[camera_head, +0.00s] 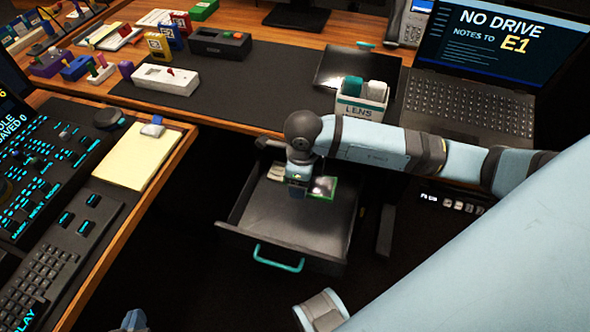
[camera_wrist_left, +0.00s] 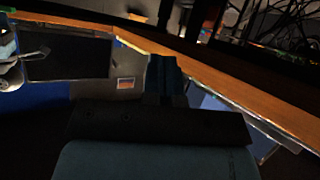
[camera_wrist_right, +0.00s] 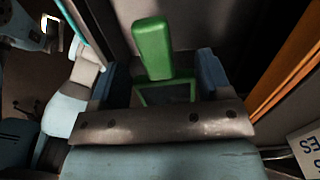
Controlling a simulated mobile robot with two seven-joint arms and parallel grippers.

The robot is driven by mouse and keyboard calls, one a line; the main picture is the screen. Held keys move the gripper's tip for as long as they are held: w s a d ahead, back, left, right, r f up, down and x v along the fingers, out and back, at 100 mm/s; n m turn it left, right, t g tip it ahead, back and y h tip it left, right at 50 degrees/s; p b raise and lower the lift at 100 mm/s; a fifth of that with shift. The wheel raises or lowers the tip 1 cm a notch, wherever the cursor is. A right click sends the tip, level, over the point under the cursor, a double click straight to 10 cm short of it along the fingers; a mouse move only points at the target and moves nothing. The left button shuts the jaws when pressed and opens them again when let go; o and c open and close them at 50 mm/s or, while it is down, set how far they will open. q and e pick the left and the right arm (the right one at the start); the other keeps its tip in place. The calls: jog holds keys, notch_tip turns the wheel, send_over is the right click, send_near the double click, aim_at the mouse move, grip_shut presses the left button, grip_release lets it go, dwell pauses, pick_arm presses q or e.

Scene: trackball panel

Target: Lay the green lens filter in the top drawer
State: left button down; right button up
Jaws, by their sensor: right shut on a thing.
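The top drawer (camera_head: 250,225) is pulled out below the desk, with a teal handle (camera_head: 278,257) on its front. My right gripper (camera_head: 298,188) is over the drawer, pointing down. It is shut on the green lens filter (camera_head: 323,188), a dark pane in a green frame. The right wrist view shows the filter's green tab (camera_wrist_right: 153,50) and frame between the fingers. I cannot tell whether the filter touches the drawer floor. My left gripper (camera_wrist_left: 166,76) shows in the left wrist view with its fingers together and nothing visible between them, away from the drawer.
A small pale item (camera_head: 276,172) lies at the drawer's back left. A white lens box (camera_head: 360,108) with teal and white pieces stands on the desk behind. A laptop (camera_head: 465,105) is at the right. The drawer's front part is clear.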

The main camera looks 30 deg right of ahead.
jog(key=shift+w+f, duration=0.1)
jog(key=shift+f, duration=0.15)
notch_tip(320, 180, down, 10)
jog(key=b, duration=0.3)
send_over(300, 221)
jog(key=shift+m, duration=0.3)
notch_tip(300, 221, down, 5)
jog(key=shift+f+b, duration=0.1)
jog(key=shift+b, duration=0.2)
jog(key=shift+f, duration=0.2)
notch_tip(300, 221, down, 4)
jog(key=shift+r+b, duration=0.25)
jog(key=shift+b, duration=0.35)
jog(key=shift+f, duration=0.4)
jog(key=o, duration=0.9)
pick_arm(q)
jog(key=d+r+t, duration=0.1)
jog(key=w+d+r+t+h, duration=0.1)
jog(key=w+r+h, duration=0.1)
jog(key=r, duration=0.1)
jog(key=shift+d+t, duration=0.4)
